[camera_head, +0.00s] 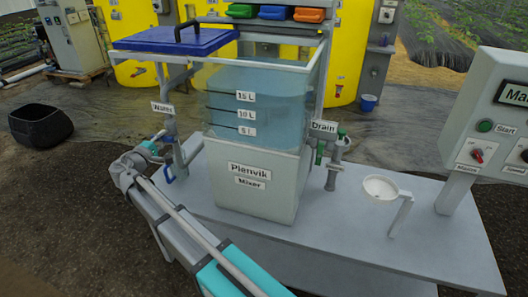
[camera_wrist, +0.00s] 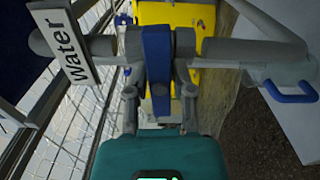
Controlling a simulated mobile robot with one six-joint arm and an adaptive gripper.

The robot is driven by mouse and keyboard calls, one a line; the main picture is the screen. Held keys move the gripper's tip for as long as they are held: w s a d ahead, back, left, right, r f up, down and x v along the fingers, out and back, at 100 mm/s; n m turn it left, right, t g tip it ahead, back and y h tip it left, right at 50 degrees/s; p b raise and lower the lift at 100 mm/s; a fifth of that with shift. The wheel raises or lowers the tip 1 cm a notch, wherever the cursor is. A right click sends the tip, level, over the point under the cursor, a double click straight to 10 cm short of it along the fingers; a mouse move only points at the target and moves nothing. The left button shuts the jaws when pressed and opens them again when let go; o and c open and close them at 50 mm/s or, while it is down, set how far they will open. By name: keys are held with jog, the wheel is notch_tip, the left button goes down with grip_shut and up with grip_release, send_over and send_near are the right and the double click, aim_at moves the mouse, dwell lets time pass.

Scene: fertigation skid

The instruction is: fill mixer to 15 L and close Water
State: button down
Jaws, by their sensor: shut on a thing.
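The clear Plenvik mixer (camera_head: 255,170) stands on the skid with bluish water (camera_head: 265,80) in it. The water reaches about the 15 L mark (camera_head: 245,96) or somewhat above; the exact line is hard to tell. The Water sign (camera_head: 162,107) hangs at the pipe left of the tank and shows in the wrist view (camera_wrist: 68,47). Under the pipe, my gripper (camera_wrist: 158,78) is shut on the blue Water valve handle (camera_wrist: 157,50), which lies across the pipe in the wrist view. My gripper (camera_head: 152,148) hides most of that valve in the head view.
A second blue handle (camera_head: 168,174) sits lower on the pipework, close to my gripper. The Drain valve (camera_head: 341,135) is right of the tank.

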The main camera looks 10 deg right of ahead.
jog(key=shift+m, duration=0.9)
jog(key=shift+c, duration=2.2)
grip_release()
jog(key=v, duration=0.7)
